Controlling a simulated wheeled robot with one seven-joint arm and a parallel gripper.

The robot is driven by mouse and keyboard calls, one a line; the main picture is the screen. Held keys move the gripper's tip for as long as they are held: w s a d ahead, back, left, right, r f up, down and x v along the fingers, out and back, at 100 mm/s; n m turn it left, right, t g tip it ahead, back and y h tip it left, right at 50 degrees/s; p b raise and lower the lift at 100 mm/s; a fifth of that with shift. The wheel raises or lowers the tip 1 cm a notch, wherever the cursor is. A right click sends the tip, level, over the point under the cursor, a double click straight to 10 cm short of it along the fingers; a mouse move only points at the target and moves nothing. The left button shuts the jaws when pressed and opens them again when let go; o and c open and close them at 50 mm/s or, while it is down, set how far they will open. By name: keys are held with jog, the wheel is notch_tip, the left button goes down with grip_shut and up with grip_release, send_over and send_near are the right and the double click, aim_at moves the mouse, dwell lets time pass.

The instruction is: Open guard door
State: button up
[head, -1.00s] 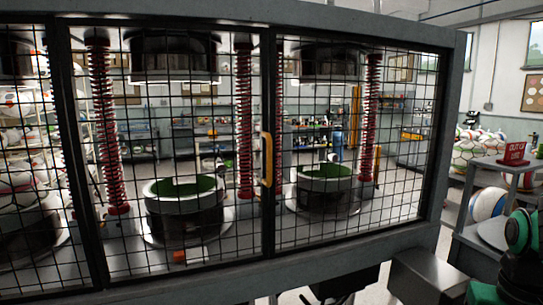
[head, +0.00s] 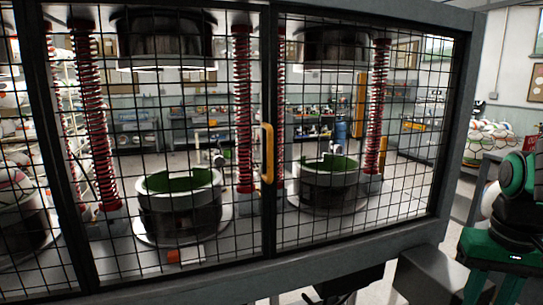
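The guard door (head: 362,226) is a black-framed panel of black wire mesh at the right of the press front. It appears shut, in line with the mesh panel (head: 95,262) to its left. A yellow upright handle (head: 267,153) sits at the seam between the two panels. Nothing touches the handle. Green and black parts of my arm show at the right edge, well away from the handle. My gripper cannot be made out in this view.
Behind the mesh stand two dark round moulds with green insides (head: 178,205) (head: 328,182) and red springs (head: 243,110). The grey press frame (head: 453,130) borders the door. A grey block (head: 435,272) and an unclear dark thing (head: 348,282) sit below it.

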jog(key=w+a+r+n+t, duration=0.1)
jog(key=w+a+r+n, duration=0.2)
jog(key=w+a+r, duration=0.5)
jog(key=n+t+y, duration=0.2)
jog(key=n, duration=0.5)
send_near(272, 146)
jog(key=f, duration=0.2)
jog(key=x, duration=1)
jog(key=shift+w+a+r, duration=0.1)
jog(key=shift+w+a, duration=0.1)
jog(key=shift+w, duration=0.1)
jog(key=shift+y, duration=0.3)
grip_shut()
